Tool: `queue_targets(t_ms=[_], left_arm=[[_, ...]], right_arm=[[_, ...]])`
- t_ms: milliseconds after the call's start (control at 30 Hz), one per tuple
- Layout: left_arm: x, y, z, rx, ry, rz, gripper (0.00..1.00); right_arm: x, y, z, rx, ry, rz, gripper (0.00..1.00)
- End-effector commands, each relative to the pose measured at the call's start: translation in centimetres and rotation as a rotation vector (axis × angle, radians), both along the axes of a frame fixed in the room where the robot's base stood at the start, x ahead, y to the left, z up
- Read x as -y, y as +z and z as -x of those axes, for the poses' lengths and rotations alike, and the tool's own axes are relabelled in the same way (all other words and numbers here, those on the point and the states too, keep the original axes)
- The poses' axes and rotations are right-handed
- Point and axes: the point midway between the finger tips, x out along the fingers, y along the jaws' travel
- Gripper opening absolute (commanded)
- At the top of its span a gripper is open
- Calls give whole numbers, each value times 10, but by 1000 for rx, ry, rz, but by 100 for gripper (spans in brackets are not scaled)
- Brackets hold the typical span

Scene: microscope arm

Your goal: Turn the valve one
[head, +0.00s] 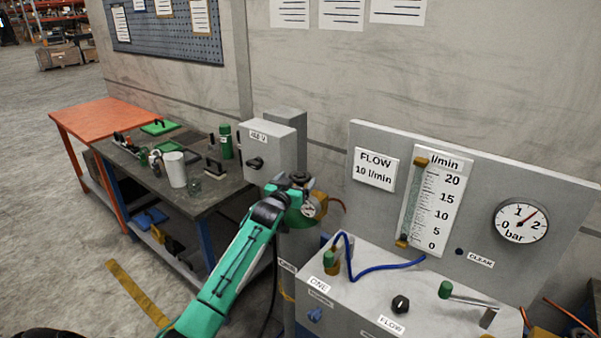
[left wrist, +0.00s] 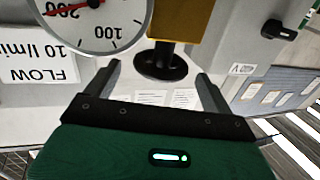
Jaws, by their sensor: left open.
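A grey gas cylinder (head: 298,248) stands beside the bench panel, with a brass fitting and a small round gauge (head: 308,209) at its top. My left gripper (head: 291,185) is at the cylinder top and partly hides the fitting. In the left wrist view its jaws (left wrist: 157,88) are open, with a black round knob (left wrist: 160,66) on a brass body (left wrist: 182,20) beyond and between the fingers. I see no contact. A label ONE (head: 320,285) is on the bench panel, near a green-topped fitting (head: 330,260) and a blue knob (head: 315,314). My right gripper is not in view.
The upright panel carries a flow tube (head: 415,200) and a bar dial (head: 522,222). A blue hose (head: 380,266) crosses the bench. A cluttered dark table (head: 228,187) stands left of my arm.

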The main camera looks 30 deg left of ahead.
Motion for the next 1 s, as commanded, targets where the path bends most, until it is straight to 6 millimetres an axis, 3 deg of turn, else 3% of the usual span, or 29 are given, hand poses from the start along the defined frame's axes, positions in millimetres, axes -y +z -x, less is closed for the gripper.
queue_targets(t_ms=[300, 733, 967, 1000], left_arm=[[-6, 1, -33, -1, 1, 1, 86], [-7, 0, -39, 0, 0, 0, 86], [-7, 0, -39, 0, 0, 0, 42], [-7, 0, -39, 0, 0, 0, 41]], right_arm=[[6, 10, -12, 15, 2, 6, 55], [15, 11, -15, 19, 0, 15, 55], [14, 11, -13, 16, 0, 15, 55], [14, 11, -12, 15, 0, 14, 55]])
